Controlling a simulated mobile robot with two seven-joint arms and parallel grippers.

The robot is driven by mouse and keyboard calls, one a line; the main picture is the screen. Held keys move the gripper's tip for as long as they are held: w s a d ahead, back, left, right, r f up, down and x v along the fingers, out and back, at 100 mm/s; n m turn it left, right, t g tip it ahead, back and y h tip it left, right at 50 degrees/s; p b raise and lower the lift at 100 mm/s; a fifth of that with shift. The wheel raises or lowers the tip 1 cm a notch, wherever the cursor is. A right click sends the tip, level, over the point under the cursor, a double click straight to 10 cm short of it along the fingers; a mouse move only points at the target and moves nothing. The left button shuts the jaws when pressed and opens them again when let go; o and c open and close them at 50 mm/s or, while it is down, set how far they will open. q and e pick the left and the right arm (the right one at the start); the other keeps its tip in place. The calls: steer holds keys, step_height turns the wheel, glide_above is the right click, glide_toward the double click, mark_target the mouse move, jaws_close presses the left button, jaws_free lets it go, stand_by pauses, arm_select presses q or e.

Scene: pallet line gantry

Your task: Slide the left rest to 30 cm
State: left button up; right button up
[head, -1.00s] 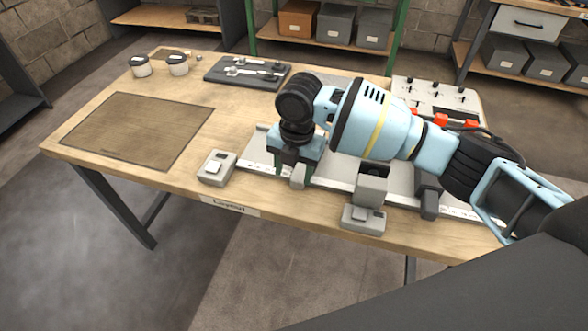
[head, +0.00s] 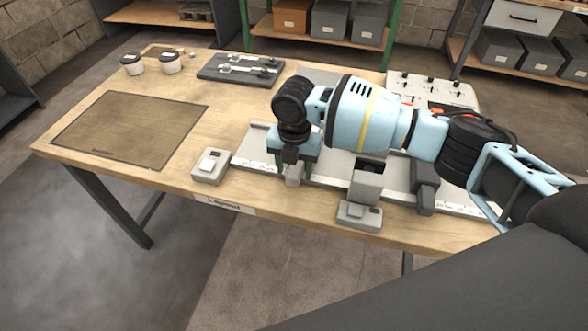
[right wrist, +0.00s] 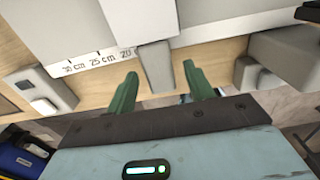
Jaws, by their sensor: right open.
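The left rest is a grey block (head: 293,174) at the left part of the pale scale rail (head: 252,147) on the workbench. My right gripper (head: 292,165) points down over it, hiding its upper part in the head view. In the right wrist view the rest (right wrist: 156,66) stands between the two green fingers of my right gripper (right wrist: 160,88), with visible gaps on both sides. The gripper is open. The printed scale (right wrist: 97,60) shows 30 cm, 25 cm and 20 to the left of the rest; the 30 cm mark is farthest left. My left gripper is not in view.
A grey button box (head: 211,166) sits left of the rail; another (head: 359,214) stands in front of it. A grey block (head: 367,182) and a dark post (head: 424,186) are farther right. A brown mat (head: 130,130), two jars and a dark tool tray (head: 240,68) lie left and behind.

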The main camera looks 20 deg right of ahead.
steer(key=shift+f, duration=0.65)
jaws_close()
